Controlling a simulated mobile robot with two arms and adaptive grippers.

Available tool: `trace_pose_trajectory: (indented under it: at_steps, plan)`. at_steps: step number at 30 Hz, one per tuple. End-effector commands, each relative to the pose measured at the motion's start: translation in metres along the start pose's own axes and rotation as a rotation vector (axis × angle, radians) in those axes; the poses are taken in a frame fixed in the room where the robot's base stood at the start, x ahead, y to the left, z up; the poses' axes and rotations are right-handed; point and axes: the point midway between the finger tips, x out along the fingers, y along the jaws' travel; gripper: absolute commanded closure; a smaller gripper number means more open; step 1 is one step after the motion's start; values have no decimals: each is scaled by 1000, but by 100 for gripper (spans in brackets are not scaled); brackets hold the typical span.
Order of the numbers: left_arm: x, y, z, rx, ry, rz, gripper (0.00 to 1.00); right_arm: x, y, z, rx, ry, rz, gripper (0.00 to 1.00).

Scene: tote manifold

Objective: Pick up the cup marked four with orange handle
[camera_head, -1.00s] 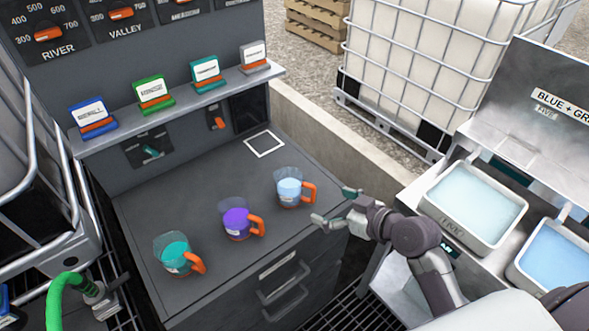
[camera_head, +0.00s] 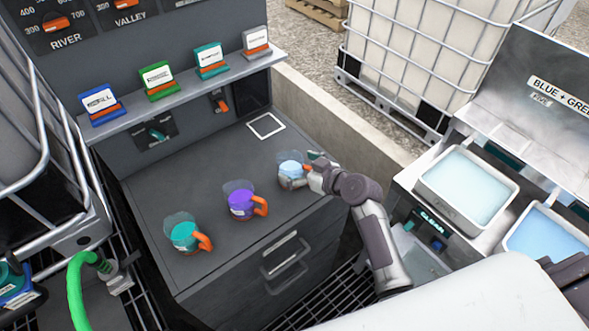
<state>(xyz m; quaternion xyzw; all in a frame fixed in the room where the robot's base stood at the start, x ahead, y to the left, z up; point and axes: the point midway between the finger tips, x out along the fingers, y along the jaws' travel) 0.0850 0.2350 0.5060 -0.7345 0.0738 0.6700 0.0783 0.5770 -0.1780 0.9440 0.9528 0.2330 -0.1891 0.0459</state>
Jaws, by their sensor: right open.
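Three clear cups with orange handles stand upright in a row on the dark cabinet top. The one at the right holds light blue liquid (camera_head: 290,168), the middle one purple liquid (camera_head: 241,202) and the one at the left teal liquid (camera_head: 184,237). Their labels are too small to read, so I cannot tell which is marked four. My right gripper (camera_head: 299,172) is open at the light blue cup's handle side, its fingers reaching around the handle, which is mostly hidden. I cannot tell whether they touch. My left gripper is out of view.
A white square outline (camera_head: 266,125) is on the cabinet top behind the cups. A shelf (camera_head: 185,95) with several coloured cards runs along the back. Trays of pale teal (camera_head: 466,187) and blue liquid (camera_head: 551,242) stand at the right. The cabinet top before the shelf is mostly clear.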

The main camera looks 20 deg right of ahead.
Motion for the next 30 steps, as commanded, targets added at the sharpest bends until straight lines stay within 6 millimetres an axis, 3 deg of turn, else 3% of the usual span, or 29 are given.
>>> trace_pose_trajectory:
  at_steps: [4, 12, 25, 30]
  plan:
    - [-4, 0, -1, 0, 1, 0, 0, 15, 0, 0, 2, -1, 0, 0]
    - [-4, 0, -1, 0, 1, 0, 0, 17, 0, 1, -1, -1, 1, 0]
    - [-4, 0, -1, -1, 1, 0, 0, 17, 0, 1, -1, -1, 1, 72]
    - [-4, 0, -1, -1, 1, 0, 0, 17, 0, 0, -1, 0, 1, 74]
